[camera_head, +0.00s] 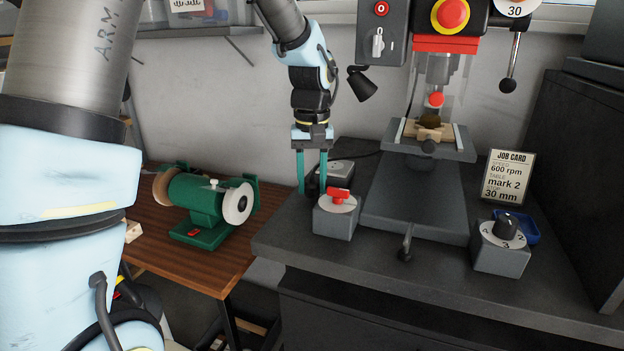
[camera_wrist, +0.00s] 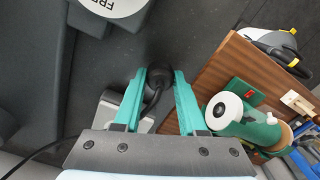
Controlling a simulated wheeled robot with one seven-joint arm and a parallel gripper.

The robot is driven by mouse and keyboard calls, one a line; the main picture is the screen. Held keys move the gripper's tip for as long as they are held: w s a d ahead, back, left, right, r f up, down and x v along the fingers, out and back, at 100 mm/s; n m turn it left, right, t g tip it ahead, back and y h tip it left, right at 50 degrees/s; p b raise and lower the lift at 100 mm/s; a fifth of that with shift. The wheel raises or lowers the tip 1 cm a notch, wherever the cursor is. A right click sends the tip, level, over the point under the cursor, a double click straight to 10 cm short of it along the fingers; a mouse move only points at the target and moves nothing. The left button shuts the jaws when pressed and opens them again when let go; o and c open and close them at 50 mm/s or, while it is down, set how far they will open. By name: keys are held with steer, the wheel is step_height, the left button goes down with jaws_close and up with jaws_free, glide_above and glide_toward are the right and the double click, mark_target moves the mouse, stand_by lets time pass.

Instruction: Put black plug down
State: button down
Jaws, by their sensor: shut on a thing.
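The black plug (camera_wrist: 157,77) is between the teal fingers of my gripper (camera_wrist: 160,72) in the wrist view, with its dark cord running back between them. In the head view my gripper (camera_head: 312,190) points straight down at the left edge of the dark bench, behind a grey box with a red switch. The black plug (camera_head: 314,182) shows there as a dark shape between the fingers, partly hidden. My gripper is shut on it. I cannot tell whether the plug touches the bench top.
The red-switch box (camera_head: 336,220) stands close in front of my gripper. A grey box (camera_head: 341,168) with a black cable is just behind it. A drill press (camera_head: 415,195) stands to the right. A green bench grinder (camera_head: 203,205) is on the lower wooden table at left.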

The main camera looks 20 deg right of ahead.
mark_target(312, 182)
steer(key=shift+f+b, duration=0.3)
steer(key=shift+f, duration=0.35)
steer(key=shift+c, duration=2.3)
jaws_free()
step_height(312, 182, up, 13)
steer(key=w+a+f+n, duration=0.1)
steer(key=a+f, duration=0.3)
steer(key=a, duration=0.4)
steer(key=w+a+f, duration=0.1)
steer(key=a+f, duration=0.3)
steer(key=a, duration=0.4)
steer(key=s+a+f+n, duration=0.1)
steer(key=s+a+f, duration=0.2)
steer(key=a, duration=0.4)
steer(key=s+a+f+t, duration=0.1)
steer(key=s+a+f, duration=0.2)
steer(key=a, duration=0.4)
steer(key=shift+f+n+t+b, duration=0.3)
steer(key=shift+f+n+b, duration=0.1)
steer(key=shift+f, duration=0.3)
